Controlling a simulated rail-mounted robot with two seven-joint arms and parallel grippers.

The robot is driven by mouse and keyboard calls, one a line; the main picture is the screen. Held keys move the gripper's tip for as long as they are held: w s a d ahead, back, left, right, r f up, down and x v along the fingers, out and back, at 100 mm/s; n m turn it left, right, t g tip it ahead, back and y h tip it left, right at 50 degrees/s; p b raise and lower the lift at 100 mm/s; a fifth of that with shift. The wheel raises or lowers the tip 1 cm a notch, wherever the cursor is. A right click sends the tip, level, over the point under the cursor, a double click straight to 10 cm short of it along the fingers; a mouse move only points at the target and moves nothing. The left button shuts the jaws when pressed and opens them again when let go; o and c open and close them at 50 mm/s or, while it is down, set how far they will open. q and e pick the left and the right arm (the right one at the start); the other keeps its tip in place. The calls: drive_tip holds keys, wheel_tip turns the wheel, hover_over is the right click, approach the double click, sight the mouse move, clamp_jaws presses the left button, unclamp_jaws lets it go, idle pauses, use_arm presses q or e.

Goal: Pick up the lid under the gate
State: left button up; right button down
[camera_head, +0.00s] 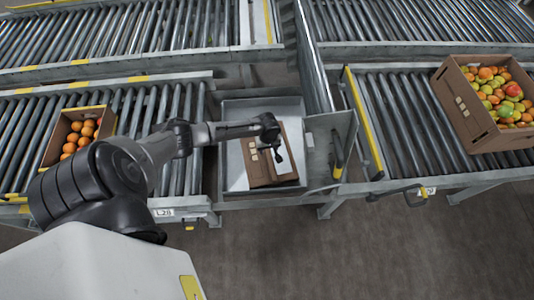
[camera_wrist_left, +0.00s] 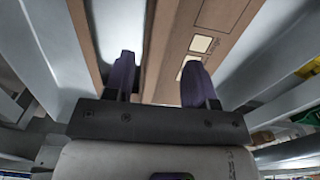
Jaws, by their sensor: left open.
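The lid (camera_head: 259,172) is a shallow brown cardboard piece with pale label squares. It lies tilted in a grey metal bay (camera_head: 232,172) between two roller conveyors, beside an upright grey panel (camera_head: 314,65) that looks like the gate. My left gripper (camera_head: 277,150) is over the lid's right part and hides some of it. In the left wrist view the open jaws (camera_wrist_left: 158,82) point at the lid (camera_wrist_left: 205,25), and a brown cardboard edge shows between the fingers. I cannot tell whether they touch it. My right gripper is not in view.
A box of oranges (camera_head: 58,150) stands on the left conveyor. A larger box of mixed fruit (camera_head: 467,105) stands on the right conveyor. A grey plate (camera_head: 332,135) with a yellow-tipped handle flanks the bay on the right. The bay's walls are close around the lid.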

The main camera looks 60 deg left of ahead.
sight(268, 153)
use_arm(q)
drive_tip(key=shift+w+a+f+b, duration=0.1)
drive_tip(key=shift+f+b, duration=2.05)
drive_tip(key=shift+f, duration=0.6)
drive_tip(key=shift+r, duration=0.1)
drive_tip(key=shift+c, duration=0.7)
clamp_jaws()
